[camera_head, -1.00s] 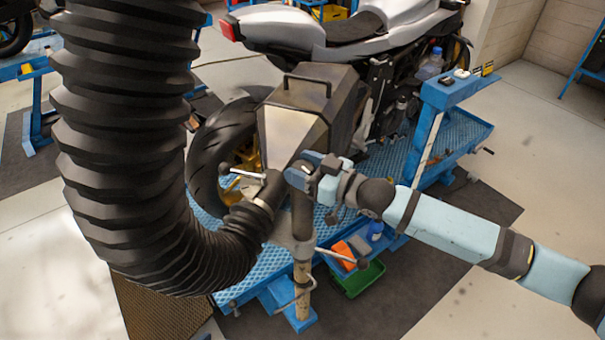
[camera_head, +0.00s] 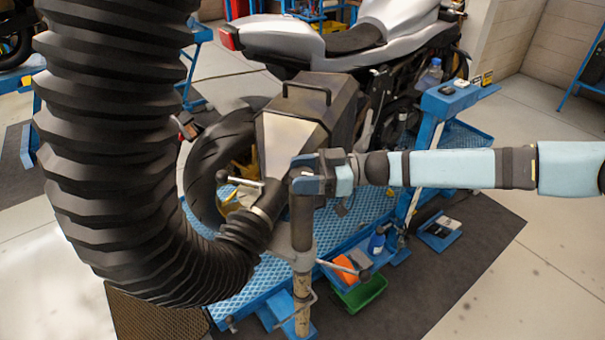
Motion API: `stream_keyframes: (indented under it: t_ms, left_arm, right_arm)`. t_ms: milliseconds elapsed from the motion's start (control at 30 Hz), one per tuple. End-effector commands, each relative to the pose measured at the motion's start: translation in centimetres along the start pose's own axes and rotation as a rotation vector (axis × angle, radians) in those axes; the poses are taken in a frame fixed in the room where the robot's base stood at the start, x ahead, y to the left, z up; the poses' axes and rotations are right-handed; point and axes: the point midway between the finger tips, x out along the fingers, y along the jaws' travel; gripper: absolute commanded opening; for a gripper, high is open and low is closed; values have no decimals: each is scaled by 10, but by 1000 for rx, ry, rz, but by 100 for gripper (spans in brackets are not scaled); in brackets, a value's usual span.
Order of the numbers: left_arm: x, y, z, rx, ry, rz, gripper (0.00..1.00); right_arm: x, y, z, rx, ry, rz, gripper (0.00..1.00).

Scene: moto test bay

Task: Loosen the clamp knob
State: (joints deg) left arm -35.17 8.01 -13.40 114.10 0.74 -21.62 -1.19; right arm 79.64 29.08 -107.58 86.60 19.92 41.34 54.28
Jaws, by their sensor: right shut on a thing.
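My right gripper (camera_head: 306,176) comes in from the right and is shut at the top of the dark upright post (camera_head: 302,225). It is shut on the clamp knob there, which its fingers mostly hide. The black ribbed hose (camera_head: 130,200) curves up from the lower left, and its end collar (camera_head: 268,206) sits just left of the post. One T-handle (camera_head: 240,182) sticks out to the left of the collar. Another T-handle (camera_head: 338,264) is lower, on the right of the post. My left gripper is not in view.
The silver motorcycle (camera_head: 350,28) and its rear tyre (camera_head: 215,160) stand behind the post on the blue lift (camera_head: 350,222). A dark box with a handle (camera_head: 310,110) is close behind my gripper. A green bin (camera_head: 362,290) is at lower right. The hose fills the left side.

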Motion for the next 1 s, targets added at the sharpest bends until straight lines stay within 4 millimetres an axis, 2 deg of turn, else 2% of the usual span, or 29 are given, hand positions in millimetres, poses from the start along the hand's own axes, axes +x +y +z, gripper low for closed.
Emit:
stream_keyframes:
  t_ms: [267, 600, 767, 1000]
  left_arm:
    - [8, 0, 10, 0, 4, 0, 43]
    - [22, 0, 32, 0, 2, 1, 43]
    - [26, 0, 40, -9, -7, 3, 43]
    - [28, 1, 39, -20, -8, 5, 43]
  right_arm:
    - [1, 2, 2, -5, 2, -262, 31]
    - [2, 1, 2, -4, 3, -540, 31]
    - [2, 0, 1, -4, 5, -630, 31]
    - [2, 0, -1, -3, 5, -707, 31]
